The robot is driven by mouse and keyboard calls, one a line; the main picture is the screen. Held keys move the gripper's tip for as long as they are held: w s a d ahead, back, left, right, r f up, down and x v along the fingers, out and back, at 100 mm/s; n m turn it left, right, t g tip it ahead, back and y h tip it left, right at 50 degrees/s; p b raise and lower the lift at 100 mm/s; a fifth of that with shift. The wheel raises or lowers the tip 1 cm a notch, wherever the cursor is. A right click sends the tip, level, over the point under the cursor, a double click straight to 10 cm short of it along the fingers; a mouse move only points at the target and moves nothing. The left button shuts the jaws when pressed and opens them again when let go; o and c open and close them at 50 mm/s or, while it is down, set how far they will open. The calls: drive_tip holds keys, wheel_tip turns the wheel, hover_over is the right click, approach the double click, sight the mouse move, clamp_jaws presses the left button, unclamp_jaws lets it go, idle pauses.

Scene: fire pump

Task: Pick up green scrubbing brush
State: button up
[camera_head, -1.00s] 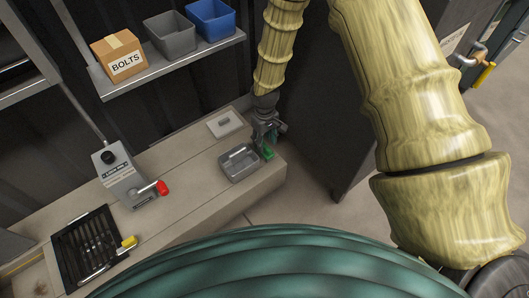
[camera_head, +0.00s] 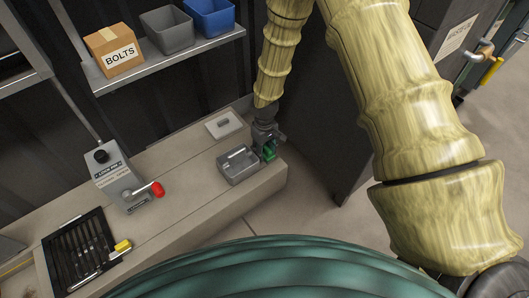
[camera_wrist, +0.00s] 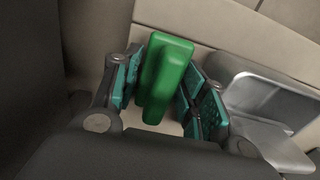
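The green scrubbing brush (camera_head: 269,153) is at the right end of the bench, partly hidden by my gripper (camera_head: 266,148). In the wrist view the brush (camera_wrist: 165,75) stands between the two teal-padded fingers of my gripper (camera_wrist: 162,98). The fingers are open. A gap shows between the brush and the left pad; the right pad is very close to the brush, and I cannot tell whether it touches.
A grey metal tray (camera_head: 238,165) is just left of the brush; it shows at right in the wrist view (camera_wrist: 265,105). A pale square plate (camera_head: 223,124) lies behind it. A lever box with a red knob (camera_head: 121,179) stands further left. A dark cabinet (camera_head: 328,125) rises at right.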

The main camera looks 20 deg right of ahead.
sight(265, 145)
drive_tip(key=c, duration=0.7)
drive_tip(key=shift+o, duration=0.2)
drive_tip(key=shift+r, duration=0.1)
wheel_tip(265, 145, up, 10)
drive_tip(key=p, duration=0.5)
